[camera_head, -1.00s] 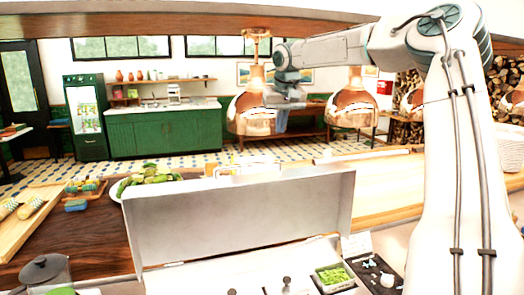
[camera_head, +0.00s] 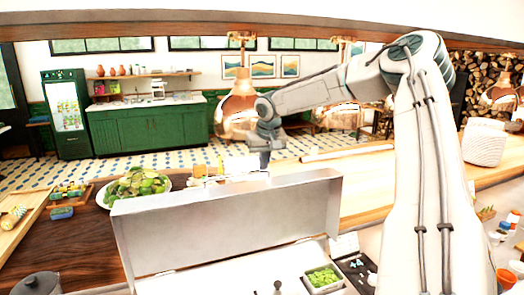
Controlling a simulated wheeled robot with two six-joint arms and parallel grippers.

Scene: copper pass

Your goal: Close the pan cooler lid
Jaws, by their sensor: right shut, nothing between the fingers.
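The pan cooler lid (camera_head: 225,222) is a grey metal panel standing open and upright along the back of the pan cooler (camera_head: 225,280). The cooler's top shows at the bottom of the picture, with a small pan of chopped greens (camera_head: 322,279) at its right. My right arm reaches in from the right, and my right gripper (camera_head: 264,162) is shut and empty. It points down just above or behind the lid's top edge; I cannot tell whether it touches.
A plate of limes and greens (camera_head: 135,188) sits on the wooden counter left of the lid. A white basket (camera_head: 484,143) is at the right. Copper lamps hang behind my arm.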

